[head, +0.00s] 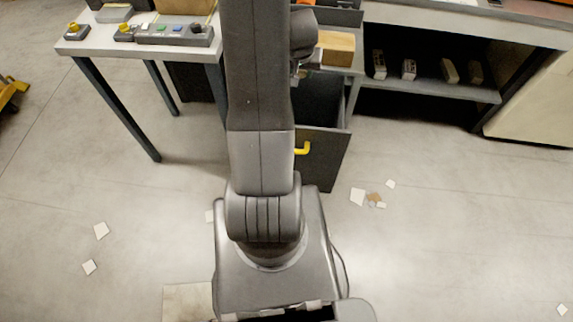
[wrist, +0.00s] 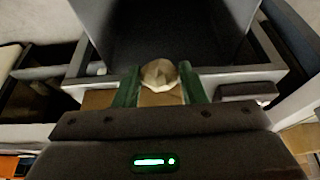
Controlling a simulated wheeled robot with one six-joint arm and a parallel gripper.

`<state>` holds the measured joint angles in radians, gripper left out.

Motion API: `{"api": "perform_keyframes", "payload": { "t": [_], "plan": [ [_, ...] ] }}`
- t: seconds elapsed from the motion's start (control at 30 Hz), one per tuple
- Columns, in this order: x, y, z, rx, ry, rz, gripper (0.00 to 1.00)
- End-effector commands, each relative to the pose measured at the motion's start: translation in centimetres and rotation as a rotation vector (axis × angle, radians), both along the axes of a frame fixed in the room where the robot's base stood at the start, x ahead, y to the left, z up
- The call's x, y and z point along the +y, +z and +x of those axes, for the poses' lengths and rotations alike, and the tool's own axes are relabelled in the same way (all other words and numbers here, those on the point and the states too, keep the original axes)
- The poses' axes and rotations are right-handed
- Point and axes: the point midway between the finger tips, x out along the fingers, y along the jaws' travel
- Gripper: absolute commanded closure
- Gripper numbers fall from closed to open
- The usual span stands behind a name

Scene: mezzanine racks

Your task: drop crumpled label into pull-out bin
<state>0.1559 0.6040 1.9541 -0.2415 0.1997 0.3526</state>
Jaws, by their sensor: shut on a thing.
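The crumpled label (wrist: 158,71) is a small beige, faceted wad. In the wrist view it sits between the green fingers of my gripper (wrist: 158,84), which is shut on it. The pull-out bin (head: 326,170) is a dark grey drawer with a yellow handle (head: 303,148), standing pulled out from under the counter in the head view. In the wrist view a dark open space lies just beyond the label, apparently the bin; how high the label is above it I cannot tell. In the head view my arm hides the label and most of my gripper.
A tan block (head: 337,48) lies beside the bin's opening. A shelf (head: 440,88) at right holds several small boxes. A table (head: 95,42) with a button panel (head: 165,32) stands at left. Paper scraps (head: 357,197) lie on the otherwise open floor.

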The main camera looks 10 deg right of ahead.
Motion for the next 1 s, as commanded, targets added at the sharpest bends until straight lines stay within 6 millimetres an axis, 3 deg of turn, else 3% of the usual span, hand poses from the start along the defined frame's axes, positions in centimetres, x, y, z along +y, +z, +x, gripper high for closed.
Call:
{"api": "perform_keyframes", "payload": {
  "t": [0.03,0.13,0.47,0.5,0.6,1.0],
  "plan": [
    [0.00,-1.12,-0.02,0.001,0.001,0.000,0.83],
    [-0.01,-1.85,0.00,0.000,0.002,-0.001,0.83],
    [0.00,-1.98,0.01,-0.001,0.001,-0.001,0.83],
    [0.01,-1.98,0.01,-0.001,0.001,-0.001,0.55],
    [0.01,-1.98,0.01,-0.001,0.001,-0.001,0.37],
    [0.06,-1.29,-0.18,-0.002,0.001,-0.001,0.37]
  ]
}}
